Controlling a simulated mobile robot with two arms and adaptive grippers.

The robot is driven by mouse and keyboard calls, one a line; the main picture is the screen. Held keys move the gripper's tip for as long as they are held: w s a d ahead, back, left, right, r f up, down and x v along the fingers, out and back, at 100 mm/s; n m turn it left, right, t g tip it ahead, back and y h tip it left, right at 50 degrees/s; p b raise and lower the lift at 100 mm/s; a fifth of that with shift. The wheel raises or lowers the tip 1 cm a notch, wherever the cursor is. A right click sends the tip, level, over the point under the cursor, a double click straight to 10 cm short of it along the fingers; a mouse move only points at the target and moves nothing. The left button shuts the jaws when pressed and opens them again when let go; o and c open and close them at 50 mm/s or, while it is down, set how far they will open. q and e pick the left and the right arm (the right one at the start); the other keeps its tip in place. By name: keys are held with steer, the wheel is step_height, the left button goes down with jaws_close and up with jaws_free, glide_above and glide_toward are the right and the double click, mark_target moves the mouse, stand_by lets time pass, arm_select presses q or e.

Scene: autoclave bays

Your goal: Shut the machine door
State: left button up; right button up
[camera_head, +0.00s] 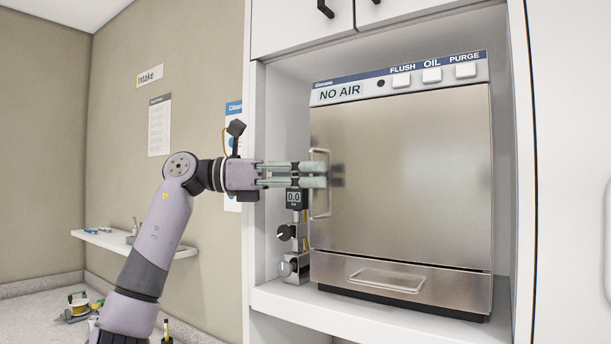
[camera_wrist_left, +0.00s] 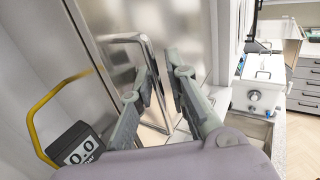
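The machine (camera_head: 400,282) stands in a white cabinet bay, with a "NO AIR" label at its upper left. Its steel door (camera_head: 420,170) covers the front and looks about flush in the head view; I cannot tell if it is fully shut. A vertical bar handle (camera_head: 328,205) is on the door's left edge. My left gripper (camera_head: 324,175) is level with the handle's upper part. In the left wrist view its fingers (camera_wrist_left: 160,85) are apart, with a side of the handle (camera_wrist_left: 149,42) seen between them; contact is unclear. My right gripper is not in view.
A small gauge reading 0.0 (camera_head: 294,198) and knobbed valves (camera_head: 287,232) stand close left of the machine, below my gripper. The bay's white side walls are near. A wall shelf (camera_head: 110,240) is at the left.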

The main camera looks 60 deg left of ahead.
arm_select(q)
steer(key=v, duration=1.2)
